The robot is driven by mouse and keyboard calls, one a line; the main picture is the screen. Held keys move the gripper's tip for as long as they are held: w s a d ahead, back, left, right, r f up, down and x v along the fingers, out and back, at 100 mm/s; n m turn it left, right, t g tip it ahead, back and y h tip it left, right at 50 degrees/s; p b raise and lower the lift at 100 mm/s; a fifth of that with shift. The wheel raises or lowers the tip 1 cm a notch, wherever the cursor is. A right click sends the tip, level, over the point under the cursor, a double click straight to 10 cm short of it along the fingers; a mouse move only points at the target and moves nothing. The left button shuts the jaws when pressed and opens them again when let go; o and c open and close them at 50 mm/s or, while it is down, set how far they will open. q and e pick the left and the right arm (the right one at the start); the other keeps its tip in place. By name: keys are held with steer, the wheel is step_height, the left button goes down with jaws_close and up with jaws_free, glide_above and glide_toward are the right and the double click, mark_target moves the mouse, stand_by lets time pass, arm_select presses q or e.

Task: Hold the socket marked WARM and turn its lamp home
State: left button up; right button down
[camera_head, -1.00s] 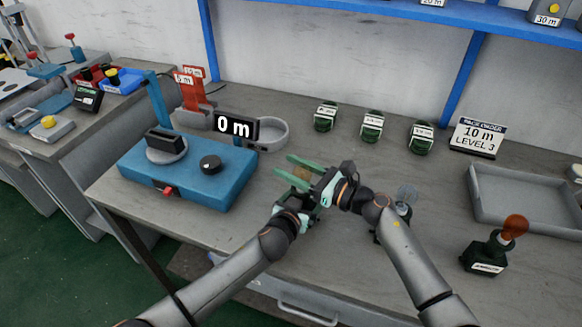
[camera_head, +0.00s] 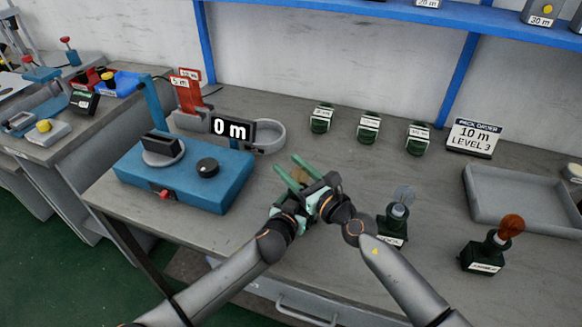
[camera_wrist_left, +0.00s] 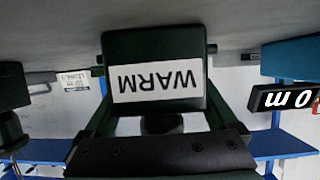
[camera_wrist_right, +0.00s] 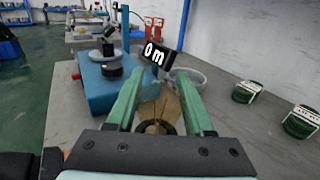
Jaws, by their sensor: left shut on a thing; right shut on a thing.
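The socket marked WARM (camera_wrist_left: 157,80) is dark, and its label appears upside down in the left wrist view. My left gripper (camera_wrist_left: 157,62) is shut on it, one finger on each side. In the head view the socket is mostly hidden by the grippers. My right gripper (camera_head: 297,172) meets the left one above the table's front part. In the right wrist view its green fingers close on a pale amber lamp (camera_wrist_right: 157,112), with a dark ring under the glass. I cannot tell how deep the lamp sits in the socket.
A blue tester (camera_head: 190,178) with a 0 m display (camera_head: 233,129) stands left. A socket with a clear lamp (camera_head: 398,212) and one with an orange lamp (camera_head: 490,247) stand right. Three dark green units (camera_head: 368,128) line the back. A grey tray (camera_head: 480,205) lies far right.

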steer(key=shift+c, duration=1.3)
jaws_free()
steer(key=v, duration=1.2)
